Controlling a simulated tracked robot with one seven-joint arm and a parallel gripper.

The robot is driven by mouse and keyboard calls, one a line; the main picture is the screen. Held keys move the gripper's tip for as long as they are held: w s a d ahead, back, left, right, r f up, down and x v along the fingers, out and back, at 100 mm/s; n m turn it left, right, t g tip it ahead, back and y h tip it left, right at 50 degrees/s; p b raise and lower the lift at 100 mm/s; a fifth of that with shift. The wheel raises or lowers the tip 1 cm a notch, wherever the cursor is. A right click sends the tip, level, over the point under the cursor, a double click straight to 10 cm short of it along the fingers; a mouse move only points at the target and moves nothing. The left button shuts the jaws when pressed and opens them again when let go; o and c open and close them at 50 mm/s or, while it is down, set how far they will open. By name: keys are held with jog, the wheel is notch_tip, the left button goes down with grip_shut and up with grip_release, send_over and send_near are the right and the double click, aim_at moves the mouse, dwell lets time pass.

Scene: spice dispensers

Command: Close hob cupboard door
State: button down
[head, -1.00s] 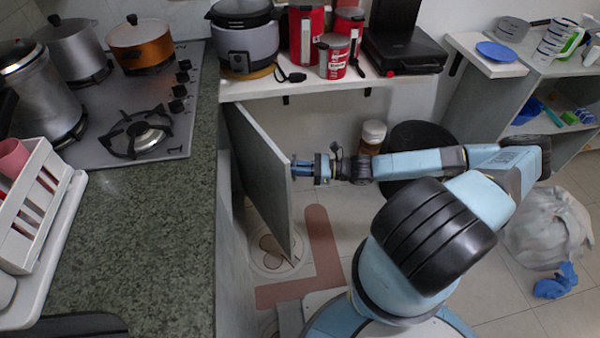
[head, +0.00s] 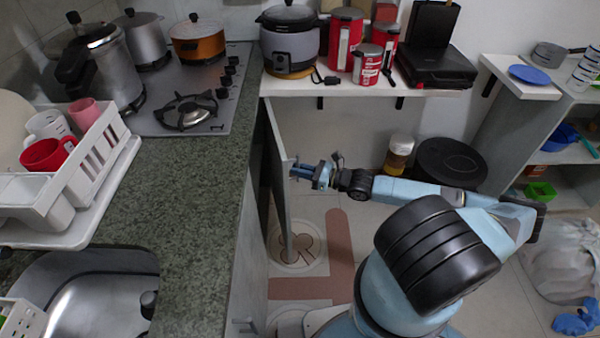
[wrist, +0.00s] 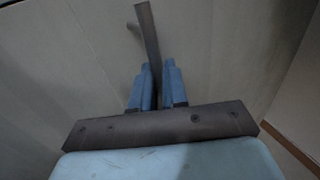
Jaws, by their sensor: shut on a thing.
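The hob cupboard door (head: 281,185) is a grey panel below the counter's right side. In the head view it is seen almost edge-on and stands partly open, with a dark gap between it and the cupboard. My gripper (head: 296,171) is at the door's outer face, near its free edge. In the wrist view my gripper (wrist: 157,68) has its two blue fingers close together around a thin dark handle (wrist: 148,35). The handle stands in front of the pale door face (wrist: 70,70). The jaws hide part of the handle.
The green stone counter (head: 190,200) with the gas hob (head: 205,95) is at left. A white shelf (head: 350,88) with a rice cooker (head: 289,45) and red canisters lies behind the door. A dark bin (head: 450,165) and jar (head: 398,155) stand on the floor behind my arm.

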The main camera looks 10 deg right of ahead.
jog(key=shift+w+d+r, duration=0.1)
jog(key=shift+w+d, duration=0.05)
jog(key=shift+w, duration=0.2)
jog(key=c, duration=1.3)
grip_release()
jog(key=shift+s, duration=0.1)
jog(key=v, duration=1.3)
jog(key=shift+s+d+f, duration=0.15)
jog(key=shift+s+f, duration=0.05)
jog(key=shift+s, duration=0.05)
